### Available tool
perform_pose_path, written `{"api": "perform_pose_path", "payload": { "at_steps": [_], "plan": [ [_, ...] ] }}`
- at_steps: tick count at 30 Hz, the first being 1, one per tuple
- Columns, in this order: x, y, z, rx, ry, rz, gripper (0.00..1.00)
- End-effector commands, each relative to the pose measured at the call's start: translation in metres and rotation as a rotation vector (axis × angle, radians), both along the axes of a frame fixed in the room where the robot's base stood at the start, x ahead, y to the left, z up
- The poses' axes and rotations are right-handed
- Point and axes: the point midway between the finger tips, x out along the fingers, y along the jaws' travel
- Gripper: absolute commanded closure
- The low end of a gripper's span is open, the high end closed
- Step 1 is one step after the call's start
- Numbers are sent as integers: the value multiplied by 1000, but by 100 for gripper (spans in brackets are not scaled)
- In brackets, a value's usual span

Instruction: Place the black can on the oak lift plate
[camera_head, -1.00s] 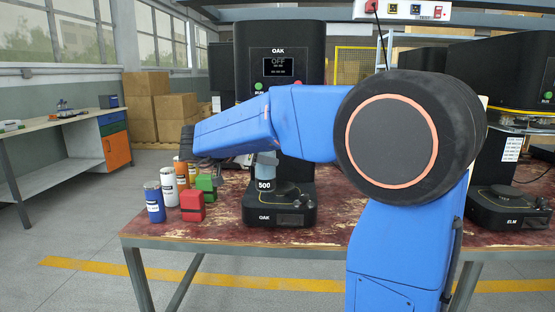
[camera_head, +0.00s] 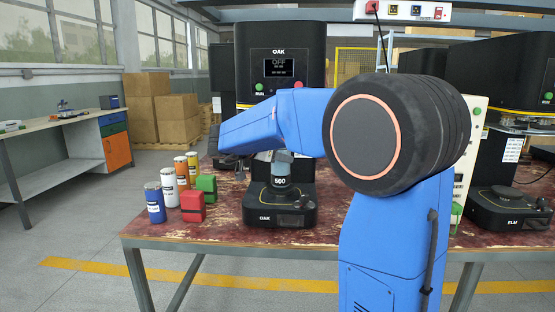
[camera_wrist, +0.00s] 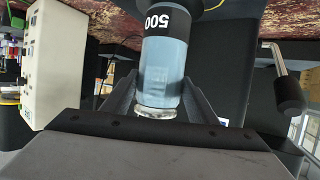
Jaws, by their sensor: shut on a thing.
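A can with a blue-grey body (camera_wrist: 165,65) and a black band marked 500 is between the fingers of my gripper (camera_wrist: 162,95), which is shut on it. In the head view the can (camera_head: 280,168) shows below my forearm, over the OAK machine's base (camera_head: 279,214). Its lower end is at or just above the dark round lift plate (camera_head: 297,191). I cannot tell whether they touch. In the head view my arm hides the gripper fingers. I see no fully black can.
Blue, white, orange and yellow cans (camera_head: 155,203) stand at the table's left, beside red (camera_head: 192,207) and green (camera_head: 206,187) blocks. The OAK machine's body (camera_head: 248,60) rises behind the plate. The ELM machine (camera_head: 510,208) is at the right.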

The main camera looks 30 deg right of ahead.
Motion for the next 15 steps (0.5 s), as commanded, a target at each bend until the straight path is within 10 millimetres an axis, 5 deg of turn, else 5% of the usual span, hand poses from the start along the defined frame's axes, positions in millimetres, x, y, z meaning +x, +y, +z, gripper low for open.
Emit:
{"api": "perform_pose_path", "payload": {
  "at_steps": [14, 15],
  "plan": [
    [0, 0, -7, -1, -2, 1, 92],
    [0, 0, -8, -1, -1, 0, 42]
  ]
}}
